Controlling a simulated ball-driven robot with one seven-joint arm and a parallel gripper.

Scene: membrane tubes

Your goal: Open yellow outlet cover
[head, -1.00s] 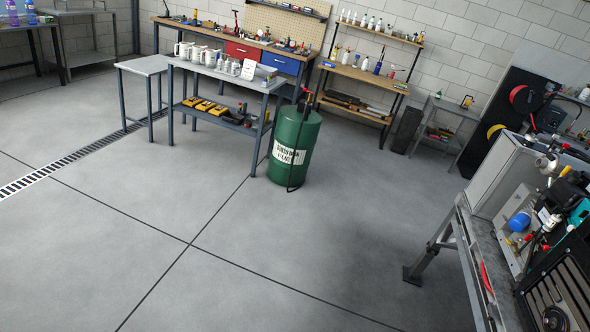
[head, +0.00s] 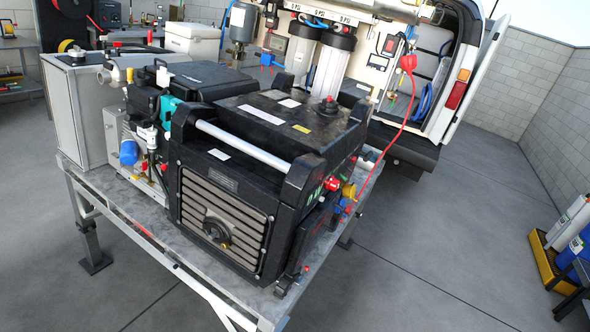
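A black machine with a ribbed front and a silver carry bar (head: 245,147) sits on a grey metal bench (head: 145,214). On its right side is a small yellow part (head: 348,190), which may be the yellow outlet cover. It is too small to tell whether it is shut. A red knob or cap (head: 333,184) is just left of it, and blue fittings (head: 341,207) are just below it. My gripper is not in view.
A red hose (head: 399,135) runs from the machine's right side up to the open van (head: 398,154). A blue cap (head: 128,152) is on the equipment at left. A yellow tray with cylinders (head: 543,257) stands at far right. The floor right of the bench is clear.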

